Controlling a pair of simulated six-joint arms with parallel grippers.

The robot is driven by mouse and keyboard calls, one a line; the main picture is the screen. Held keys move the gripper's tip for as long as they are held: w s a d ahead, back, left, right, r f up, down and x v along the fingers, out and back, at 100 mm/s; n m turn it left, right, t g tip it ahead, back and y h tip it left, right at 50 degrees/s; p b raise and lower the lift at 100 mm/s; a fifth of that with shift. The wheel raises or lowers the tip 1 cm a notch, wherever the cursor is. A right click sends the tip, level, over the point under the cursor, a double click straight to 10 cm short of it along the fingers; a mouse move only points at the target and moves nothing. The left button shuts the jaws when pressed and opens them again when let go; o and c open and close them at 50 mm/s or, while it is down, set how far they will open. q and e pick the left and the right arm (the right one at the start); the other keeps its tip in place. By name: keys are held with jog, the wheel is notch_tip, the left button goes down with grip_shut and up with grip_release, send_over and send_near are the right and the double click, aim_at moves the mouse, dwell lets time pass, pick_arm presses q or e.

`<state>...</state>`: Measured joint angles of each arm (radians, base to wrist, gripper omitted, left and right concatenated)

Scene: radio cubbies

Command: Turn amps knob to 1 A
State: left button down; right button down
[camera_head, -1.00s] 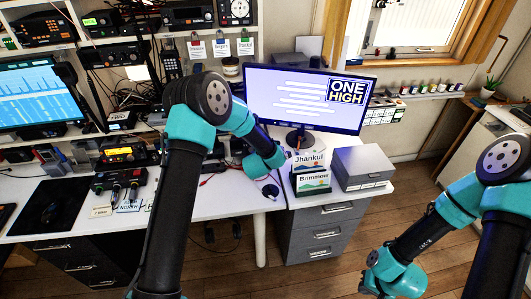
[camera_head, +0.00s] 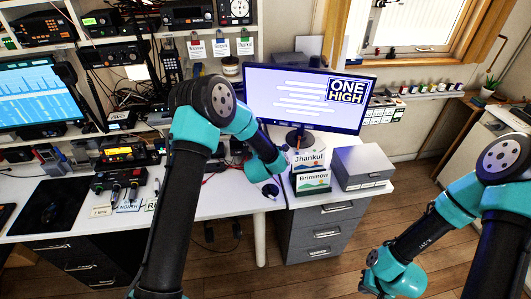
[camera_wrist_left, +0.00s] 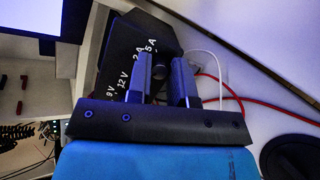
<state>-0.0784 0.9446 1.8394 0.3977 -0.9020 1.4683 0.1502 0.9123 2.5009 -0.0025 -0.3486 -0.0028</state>
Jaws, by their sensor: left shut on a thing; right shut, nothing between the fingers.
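The black power supply box (camera_wrist_left: 122,50) shows in the left wrist view, with white markings 9 V, 12 V, 2 A and 5 A on its face. My left gripper (camera_wrist_left: 166,72) has its two dark fingers at the box, beside the 2 A and 5 A marks. It is shut on a dark knob (camera_wrist_left: 160,64), which the fingers largely cover. I cannot tell which mark the knob points to, and I see no 1 A mark. In the head view my left arm hides the box and the left fingertips. My right gripper (camera_head: 378,284) is shut and empty, low at the right, away from the desk.
Red and white cables (camera_wrist_left: 215,82) run close to the left fingers. A monitor (camera_head: 300,98), name cards (camera_head: 310,180) and a grey box (camera_head: 362,166) stand to the right of my left arm. The floor around my right gripper is clear.

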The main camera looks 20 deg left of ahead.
pick_arm(q)
jog(key=c, duration=1)
grip_release()
jog(key=shift+c, duration=0.2)
jog(key=shift+s+r, duration=0.1)
jog(key=shift+s, duration=0.05)
jog(key=v, duration=1.7)
